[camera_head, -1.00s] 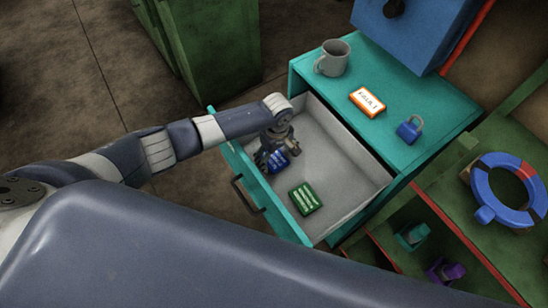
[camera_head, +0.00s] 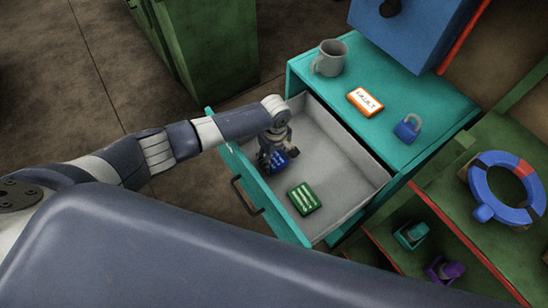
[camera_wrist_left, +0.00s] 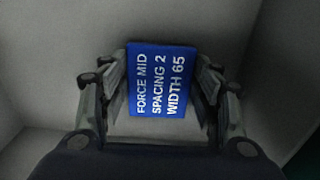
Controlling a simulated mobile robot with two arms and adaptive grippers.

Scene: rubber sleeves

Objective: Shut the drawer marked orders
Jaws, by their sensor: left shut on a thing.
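The teal drawer (camera_head: 333,166) is pulled open from the teal cabinet (camera_head: 430,151), with its dark handle (camera_head: 246,196) on the outer front. No orders marking is readable from here. My left gripper (camera_head: 277,158) is inside the drawer, near its front left corner. It is shut on a blue card (camera_head: 279,163). In the left wrist view the blue card (camera_wrist_left: 162,82) sits between the two fingers and reads "FORCE MID, SPACING 2, WIDTH 65". A green card (camera_head: 304,198) with pale lines lies on the drawer floor near the front. My right gripper is not in view.
On the cabinet top stand a grey mug (camera_head: 330,58), an orange-edged "VAULT" sign (camera_head: 365,102) and a blue padlock (camera_head: 408,128). A blue box (camera_head: 409,28) is behind. A green shelf (camera_head: 480,243) at the right holds a blue ring (camera_head: 482,190) and small teal and purple items.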

